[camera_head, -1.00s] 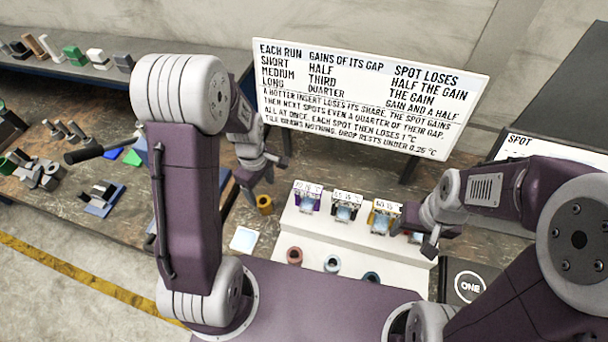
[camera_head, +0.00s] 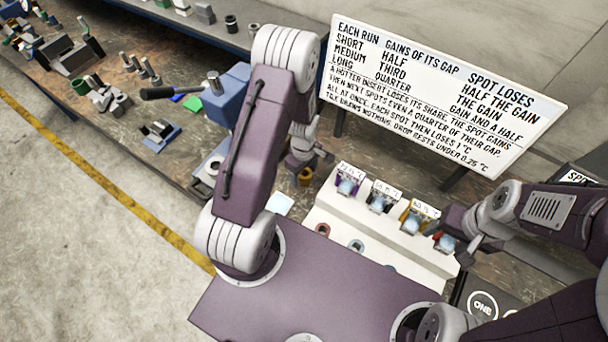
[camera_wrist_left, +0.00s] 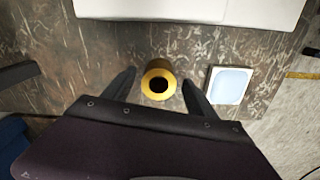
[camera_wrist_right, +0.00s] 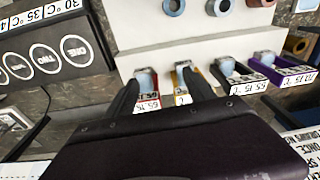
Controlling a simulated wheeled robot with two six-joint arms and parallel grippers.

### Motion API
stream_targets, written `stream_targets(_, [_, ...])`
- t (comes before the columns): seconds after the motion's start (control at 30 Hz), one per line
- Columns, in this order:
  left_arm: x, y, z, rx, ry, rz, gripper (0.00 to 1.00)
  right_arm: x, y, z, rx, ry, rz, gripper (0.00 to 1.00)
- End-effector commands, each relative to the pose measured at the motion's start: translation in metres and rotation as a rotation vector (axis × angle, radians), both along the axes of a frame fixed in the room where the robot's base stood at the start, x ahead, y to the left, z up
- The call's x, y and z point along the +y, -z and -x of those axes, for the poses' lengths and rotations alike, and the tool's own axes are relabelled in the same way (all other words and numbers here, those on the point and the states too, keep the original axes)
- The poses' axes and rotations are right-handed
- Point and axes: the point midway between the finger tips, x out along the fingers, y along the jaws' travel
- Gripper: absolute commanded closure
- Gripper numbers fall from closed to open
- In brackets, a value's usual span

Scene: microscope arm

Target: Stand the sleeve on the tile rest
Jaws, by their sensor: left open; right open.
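A yellow sleeve (camera_head: 305,177) stands upright on the brown bench top, left of the white stepped block. In the left wrist view the sleeve (camera_wrist_left: 159,82) shows its open dark bore, between the two spread fingers. My left gripper (camera_head: 314,160) is open and close above it, with no visible grip on it. The tile rest, a pale blue square with a white rim (camera_head: 279,204), lies flat and empty beside the sleeve; it also shows in the left wrist view (camera_wrist_left: 229,85). My right gripper (camera_wrist_right: 160,82) is open and empty over the right end of the block.
The white stepped block (camera_head: 330,213) carries several labelled coloured holders and, on its lower step, several ring-shaped sleeves (camera_head: 322,229). A white text board (camera_head: 440,90) stands behind. A blue vise-like device (camera_head: 228,95) stands left of my left arm. A black numbered panel (camera_wrist_right: 48,55) is beside the block.

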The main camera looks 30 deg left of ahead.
Motion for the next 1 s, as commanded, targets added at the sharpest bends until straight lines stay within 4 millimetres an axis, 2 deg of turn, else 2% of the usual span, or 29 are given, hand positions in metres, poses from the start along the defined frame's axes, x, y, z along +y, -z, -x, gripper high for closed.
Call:
stream_targets(0.2, [0.0, 0.002, -0.001, -0.002, 0.001, 0.0, 0.33, 0.0, 0.0, 0.0, 0.0, 0.0, 0.0, 0.37])
stream_targets(0.27, [0.0, 0.002, -0.001, -0.002, 0.001, 0.0, 0.47, 0.0, 0.0, 0.0, 0.0, 0.0, 0.0, 0.37])
stream_targets(0.43, [0.0, 0.002, 0.0, -0.001, 0.001, -0.001, 0.95, 0.0, 0.0, 0.0, 0.0, 0.0, 0.0, 0.37])
stream_targets(0.47, [0.0, 0.002, 0.0, -0.001, 0.001, -0.001, 1.0, 0.0, 0.0, 0.0, 0.0, 0.0, 0.0, 0.37])
stream_targets(0.8, [0.0, -0.001, -0.001, -0.003, 0.001, 0.0, 1.0, 0.0, 0.001, 0.0, 0.0, 0.0, 0.0, 0.37])
stream_targets(1.0, [0.0, -0.02, -0.002, -0.006, 0.001, 0.0, 1.0, 0.0, 0.007, 0.0, 0.0, 0.0, 0.0, 0.37])
